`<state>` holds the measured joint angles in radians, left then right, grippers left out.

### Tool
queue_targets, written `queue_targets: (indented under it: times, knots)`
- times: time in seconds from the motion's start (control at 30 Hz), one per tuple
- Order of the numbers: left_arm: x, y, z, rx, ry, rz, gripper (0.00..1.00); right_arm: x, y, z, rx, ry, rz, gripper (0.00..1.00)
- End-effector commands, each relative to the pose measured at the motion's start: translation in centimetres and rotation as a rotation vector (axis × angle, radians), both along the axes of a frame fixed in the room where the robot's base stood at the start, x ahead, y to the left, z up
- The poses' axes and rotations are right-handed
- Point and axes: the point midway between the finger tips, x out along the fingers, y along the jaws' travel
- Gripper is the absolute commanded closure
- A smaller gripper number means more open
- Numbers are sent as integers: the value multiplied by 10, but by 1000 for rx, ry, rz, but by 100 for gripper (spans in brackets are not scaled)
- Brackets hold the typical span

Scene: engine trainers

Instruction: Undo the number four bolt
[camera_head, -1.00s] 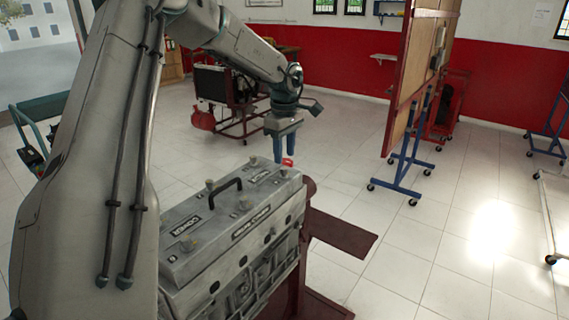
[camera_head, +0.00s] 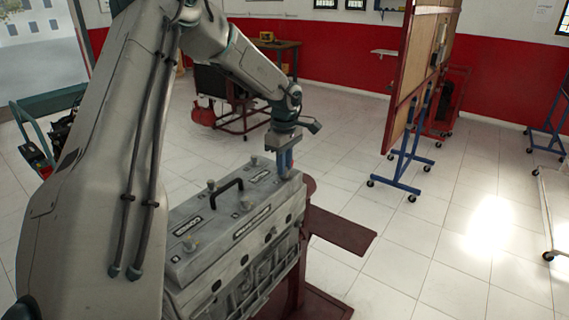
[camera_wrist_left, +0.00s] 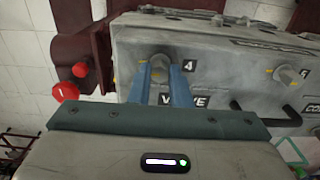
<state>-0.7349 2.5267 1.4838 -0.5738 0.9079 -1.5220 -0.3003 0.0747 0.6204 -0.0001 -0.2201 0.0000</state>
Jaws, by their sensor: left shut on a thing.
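The engine block (camera_head: 255,215) is a grey box with a black handle and labels on its top. In the left wrist view the number four bolt (camera_wrist_left: 159,66) is a grey knob beside a "4" mark, above the label reading roughly "VALVE". My left gripper (camera_head: 286,170) points down at the far right corner of the block's top. In the left wrist view its two blue fingers (camera_wrist_left: 160,75) stand on either side of the bolt and are shut on it. The fingers hide the bolt in the head view. My right gripper is not in view.
Another bolt (camera_wrist_left: 288,75) and the black handle (camera_wrist_left: 278,115) stand on the same top. A red knob (camera_wrist_left: 64,91) sits beside the block on its dark red stand (camera_head: 340,231). A board on blue wheeled legs (camera_head: 402,165) stands farther right, with clear floor between.

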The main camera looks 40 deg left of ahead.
Motion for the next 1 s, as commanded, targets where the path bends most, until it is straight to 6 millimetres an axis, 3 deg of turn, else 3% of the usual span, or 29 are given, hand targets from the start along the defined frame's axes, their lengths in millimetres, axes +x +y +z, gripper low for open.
queue_targets:
  times: [0.17, 0.37, 0.7, 1.0]
  knots:
    - [0, 0, -2, 0, -1, 28, 100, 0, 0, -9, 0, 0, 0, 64]
    - [0, 0, -6, 0, -3, 124, 100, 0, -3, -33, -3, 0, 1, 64]
    - [1, 0, -6, 2, -5, 420, 100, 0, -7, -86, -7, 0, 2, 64]
    - [0, 0, -2, 1, -3, 706, 100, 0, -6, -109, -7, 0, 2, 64]
